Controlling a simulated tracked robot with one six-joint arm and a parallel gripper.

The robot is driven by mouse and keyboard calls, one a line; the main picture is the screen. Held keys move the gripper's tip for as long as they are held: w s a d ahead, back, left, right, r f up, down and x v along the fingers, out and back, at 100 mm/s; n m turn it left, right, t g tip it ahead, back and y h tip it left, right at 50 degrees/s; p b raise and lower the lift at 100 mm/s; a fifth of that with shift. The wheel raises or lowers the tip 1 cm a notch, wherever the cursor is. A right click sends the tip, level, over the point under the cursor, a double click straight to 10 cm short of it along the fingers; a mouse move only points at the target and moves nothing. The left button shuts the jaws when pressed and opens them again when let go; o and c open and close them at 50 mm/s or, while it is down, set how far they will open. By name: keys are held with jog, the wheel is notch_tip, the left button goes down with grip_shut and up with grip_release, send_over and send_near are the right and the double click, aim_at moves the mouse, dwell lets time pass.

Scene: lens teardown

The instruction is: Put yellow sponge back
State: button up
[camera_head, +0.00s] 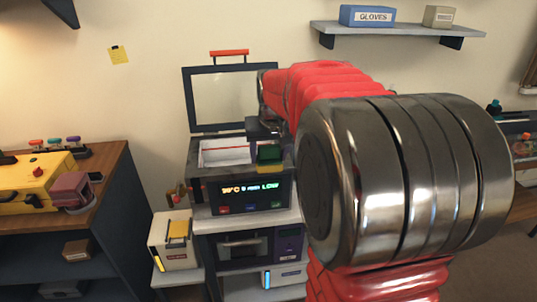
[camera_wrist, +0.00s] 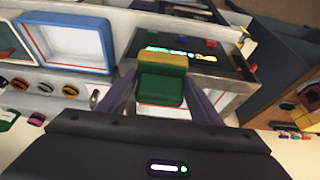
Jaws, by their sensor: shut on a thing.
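A green block with a yellow strip along one edge (camera_wrist: 161,86) sits between the two purple fingers of my gripper (camera_wrist: 160,98) in the wrist view. My gripper is shut on it. The block also shows in the head view as a green shape (camera_head: 270,153) at the right of the machine's open top. I cannot tell if it is touching the machine. A yellow flat piece (camera_head: 178,229) shows in the white bin (camera_head: 172,255) left of the machine. I cannot tell which of these is the yellow sponge. My arm hides much of the machine's right side.
The machine (camera_head: 205,190) has its lid (camera_head: 188,105) raised and a lit display. A wooden bench (camera_head: 110,165) with a yellow case (camera_head: 35,188) stands left. A wall shelf (camera_head: 400,30) holds a gloves box (camera_head: 367,16). A blue-rimmed tray (camera_wrist: 65,42) shows in the wrist view.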

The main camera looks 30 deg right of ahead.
jog(key=a+f+n+y, duration=0.1)
jog(key=a+f+n, duration=0.1)
jog(key=a+f, duration=0.9)
jog(key=a+f+n, duration=0.3)
jog(key=a+f, duration=0.9)
jog(key=f, duration=0.9)
jog(key=shift+w+a+t+y, duration=0.2)
jog(key=shift+w+t+y, duration=0.1)
jog(key=shift+w+y, duration=0.1)
jog(key=shift+s+r, duration=0.1)
jog(key=shift+s, duration=0.1)
